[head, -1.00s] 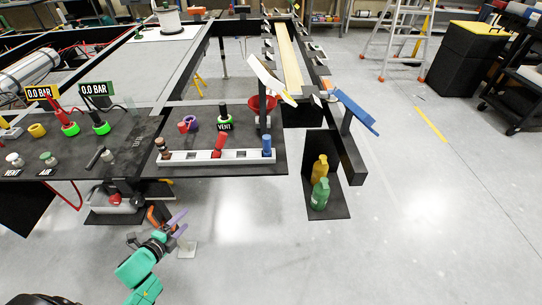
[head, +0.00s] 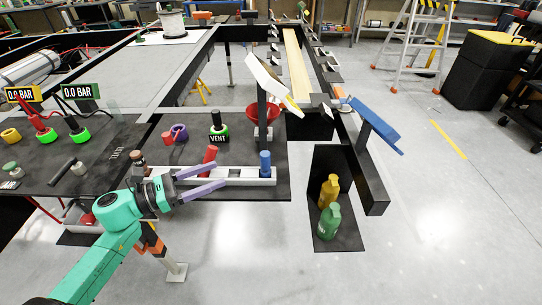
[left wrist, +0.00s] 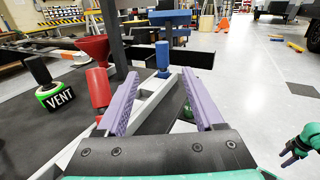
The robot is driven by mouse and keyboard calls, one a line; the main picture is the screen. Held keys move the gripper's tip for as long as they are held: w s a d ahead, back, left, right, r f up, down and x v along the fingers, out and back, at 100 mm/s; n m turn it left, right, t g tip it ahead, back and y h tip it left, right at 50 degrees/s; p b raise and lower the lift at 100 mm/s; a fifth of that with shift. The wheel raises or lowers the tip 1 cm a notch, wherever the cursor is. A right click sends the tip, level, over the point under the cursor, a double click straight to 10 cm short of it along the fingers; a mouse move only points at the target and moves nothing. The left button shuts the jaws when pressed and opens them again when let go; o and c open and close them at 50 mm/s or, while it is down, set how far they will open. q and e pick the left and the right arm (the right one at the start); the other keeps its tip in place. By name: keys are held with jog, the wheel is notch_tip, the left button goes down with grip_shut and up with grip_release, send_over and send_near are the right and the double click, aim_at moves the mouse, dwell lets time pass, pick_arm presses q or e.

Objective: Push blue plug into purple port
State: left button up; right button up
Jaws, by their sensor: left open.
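The blue plug (head: 265,160) stands upright at the right end of a white rack (head: 236,177). It also shows in the left wrist view (left wrist: 162,55), between and beyond my fingertips. The purple port (head: 179,131) is a ring on the black panel, behind and left of the rack; I do not see it in the left wrist view. My left gripper (head: 222,178) is open and empty, over the front of the rack, pointing right toward the blue plug and apart from it. My right gripper (left wrist: 288,159) appears at the right edge of the left wrist view, too small to judge.
A red plug (head: 209,155) stands in the rack close to my left fingers. A brown plug (head: 138,160) is at the rack's left end. A green VENT port with a black plug (head: 217,124) and a red funnel (head: 262,114) are behind. Bottles (head: 328,221) stand right.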

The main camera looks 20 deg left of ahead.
pick_arm(q)
jog(key=shift+w+d+r+m+p, duration=0.25)
jog(key=shift+w+d+m+p, duration=0.1)
jog(key=shift+w+d, duration=0.6)
jog(key=p, duration=0.1)
send_near(265, 153)
jog(key=x, duration=0.3)
jog(key=shift+w+d+f, duration=0.15)
jog(key=shift+d+f, duration=0.1)
jog(key=shift+f, duration=0.05)
jog(key=p+x, duration=0.2)
jog(key=x, duration=0.4)
jog(key=shift+w+d, duration=0.1)
jog(key=shift+w, duration=0.05)
jog(key=shift+f, duration=0.15)
grip_shut()
pick_arm(e)
jog(key=r, duration=0.3)
jog(key=shift+s+a+r, duration=0.15)
jog(key=shift+s+r, duration=0.1)
jog(key=shift+r, duration=0.15)
